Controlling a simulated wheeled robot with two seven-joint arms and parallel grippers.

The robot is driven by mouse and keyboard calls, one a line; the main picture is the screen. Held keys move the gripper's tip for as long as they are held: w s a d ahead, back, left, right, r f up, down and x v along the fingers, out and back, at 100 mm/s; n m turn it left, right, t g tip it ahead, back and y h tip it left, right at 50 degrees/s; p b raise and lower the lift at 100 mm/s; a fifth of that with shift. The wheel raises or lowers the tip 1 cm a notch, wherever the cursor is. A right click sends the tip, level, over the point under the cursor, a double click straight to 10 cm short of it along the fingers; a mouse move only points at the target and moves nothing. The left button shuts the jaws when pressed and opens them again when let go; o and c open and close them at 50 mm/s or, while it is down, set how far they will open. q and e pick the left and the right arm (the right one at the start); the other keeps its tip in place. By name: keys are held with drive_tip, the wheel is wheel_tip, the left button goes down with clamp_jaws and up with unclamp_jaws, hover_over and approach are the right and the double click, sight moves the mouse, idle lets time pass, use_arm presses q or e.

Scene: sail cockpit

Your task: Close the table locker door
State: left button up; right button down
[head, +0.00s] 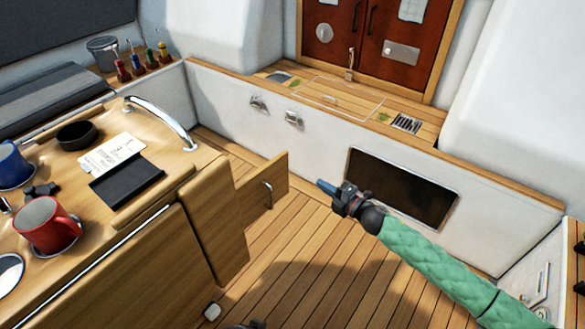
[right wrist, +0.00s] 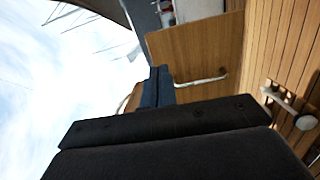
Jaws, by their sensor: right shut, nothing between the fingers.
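The table locker door (head: 254,196) is a wooden panel with a silver handle (head: 268,194), standing open from the end of the wooden table (head: 190,168). In the right wrist view the door (right wrist: 190,52) and its pale handle (right wrist: 202,79) show beyond my fingers. My right gripper (head: 326,187) is shut and empty, in the air to the right of the door and apart from it in the head view. In the right wrist view its blue fingertips (right wrist: 156,86) appear near the handle's end; contact cannot be told. A dark piece at the head view's bottom edge seems to be my left gripper (head: 246,325), mostly cut off.
The table top holds a red mug (head: 45,224), a blue mug (head: 13,165), a black bowl (head: 76,134) and a dark notebook (head: 126,181). A white bench wall (head: 320,140) with a dark opening (head: 402,189) stands behind. The plank floor (head: 310,250) is mostly clear.

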drive_tip(key=p, duration=0.1)
approach(285, 161)
drive_tip(key=shift+n, duration=0.3)
drive_tip(key=p+x, duration=0.1)
drive_tip(key=x, duration=0.5)
drive_tip(key=shift+w+d+f, duration=0.1)
use_arm(q)
drive_tip(key=w+v, duration=0.1)
drive_tip(key=v, duration=0.5)
drive_tip(key=shift+a+r+g+y, duration=0.3)
drive_tip(key=shift+g, duration=0.1)
use_arm(e)
drive_tip(key=shift+w+a, duration=0.3)
drive_tip(key=shift+a, duration=0.05)
